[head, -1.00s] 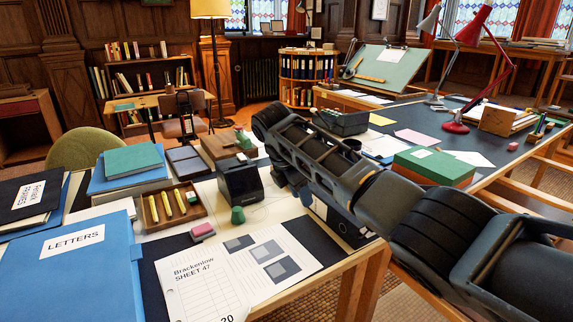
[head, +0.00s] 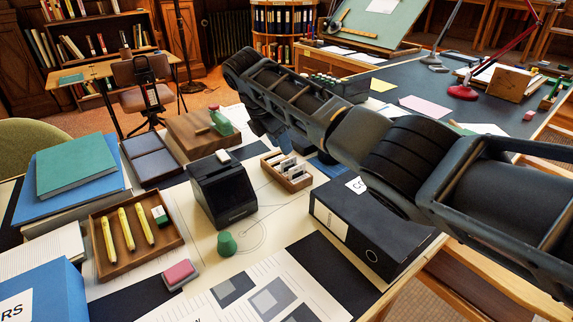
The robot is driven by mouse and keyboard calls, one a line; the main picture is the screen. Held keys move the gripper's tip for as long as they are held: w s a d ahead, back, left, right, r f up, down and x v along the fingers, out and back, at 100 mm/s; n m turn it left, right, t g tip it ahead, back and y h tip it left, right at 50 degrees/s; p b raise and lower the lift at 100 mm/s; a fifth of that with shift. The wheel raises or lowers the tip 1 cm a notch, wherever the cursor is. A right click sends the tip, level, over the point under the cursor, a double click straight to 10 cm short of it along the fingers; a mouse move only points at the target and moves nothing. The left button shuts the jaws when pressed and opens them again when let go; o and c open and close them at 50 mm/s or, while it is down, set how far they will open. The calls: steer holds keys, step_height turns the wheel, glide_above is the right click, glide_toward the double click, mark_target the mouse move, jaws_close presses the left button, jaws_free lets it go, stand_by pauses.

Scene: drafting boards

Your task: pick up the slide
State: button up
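A small wooden box (head: 299,184) stands on the pale desk top, holding several thin white-edged pieces (head: 284,165) that look like slides. I cannot tell which is the slide of the task. A black boxy device (head: 224,192) stands left of the box, with a small whitish piece (head: 222,156) at its top. My arm crosses the view from the lower right to the upper middle. One of its dark links dips down behind the wooden box. My gripper's fingers cannot be made out; the arm hides what is there.
A black binder (head: 362,230) lies right of the wooden box, under my arm. A wooden case (head: 200,138) with a green bottle (head: 221,121) stands behind.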

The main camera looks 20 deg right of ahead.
mark_target(288, 160)
steer(key=x, duration=0.6)
steer(key=shift+s, duration=0.15)
jaws_close()
